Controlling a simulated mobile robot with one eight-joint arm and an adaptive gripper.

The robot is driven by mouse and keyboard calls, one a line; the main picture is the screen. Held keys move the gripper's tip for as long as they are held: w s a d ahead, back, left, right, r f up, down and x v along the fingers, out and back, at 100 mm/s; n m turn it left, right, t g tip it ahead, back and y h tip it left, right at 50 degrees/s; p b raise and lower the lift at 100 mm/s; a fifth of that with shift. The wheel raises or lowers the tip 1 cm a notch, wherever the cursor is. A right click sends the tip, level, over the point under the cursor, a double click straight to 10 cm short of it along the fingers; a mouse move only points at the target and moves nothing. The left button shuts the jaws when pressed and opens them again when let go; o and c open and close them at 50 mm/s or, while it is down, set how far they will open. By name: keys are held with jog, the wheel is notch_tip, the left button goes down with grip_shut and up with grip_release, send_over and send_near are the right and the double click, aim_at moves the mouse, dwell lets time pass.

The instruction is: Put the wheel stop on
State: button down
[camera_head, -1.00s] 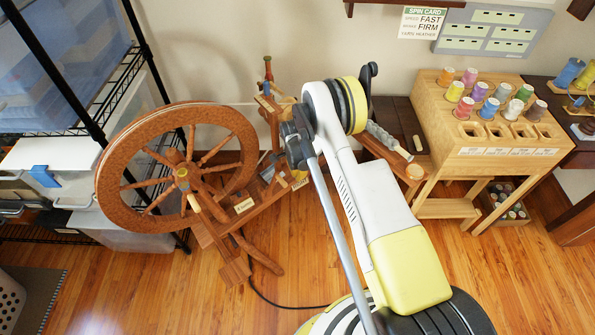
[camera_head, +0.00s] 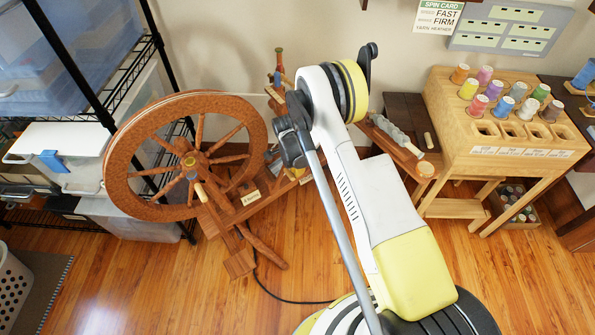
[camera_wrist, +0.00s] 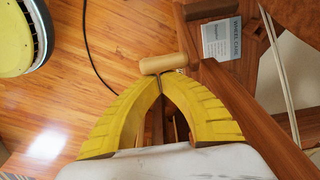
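The brown wooden spinning wheel (camera_head: 122,176) stands upright at the left in the head view, with its bench (camera_head: 228,212) running toward my arm. A pale handle (camera_head: 203,193) and a small label (camera_head: 251,197) show beside it. In the wrist view, the two yellow fingers of my gripper (camera_wrist: 160,77) come together at the tips. A short pale wooden dowel (camera_wrist: 163,64) lies across just beyond the tips; I cannot tell whether they clasp it. A card reading "WHEEL" (camera_wrist: 222,40) is beyond it. My arm hides the gripper in the head view. I cannot surely identify the wheel stop.
A black cable (camera_wrist: 90,55) lies on the wooden floor. A wire shelf with tubs (camera_head: 60,145) stands left. A rack of thread spools (camera_head: 480,155) stands right, with a dark table (camera_head: 410,108) beside it. Wooden beams (camera_wrist: 240,100) lie close to my fingers.

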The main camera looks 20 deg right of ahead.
aim_at(283, 174)
jog(key=shift+s+a+r+h, duration=0.1)
jog(key=shift+a+r+h, duration=0.1)
jog(key=shift+a+h, duration=0.15)
jog(key=shift+s+a+r+t+h, duration=0.15)
jog(key=shift+a+r+t+h, duration=0.05)
jog(key=shift+a+h, duration=0.2)
jog(key=shift+s+a+r+t+h, duration=0.1)
jog(key=shift+a+r+t+h, duration=0.15)
jog(key=shift+a, duration=0.15)
jog(key=shift+s+a+r, duration=0.15)
jog(key=shift+s+a, duration=0.15)
jog(key=shift+a, duration=0.65)
jog(key=shift+s+a+r, duration=0.1)
jog(key=shift+s+a, duration=0.2)
jog(key=shift+a, duration=0.6)
jog(key=shift+s+a+r, duration=0.15)
jog(key=shift+s+a, duration=0.15)
jog(key=shift+a, duration=0.65)
jog(key=shift+d, duration=0.1)
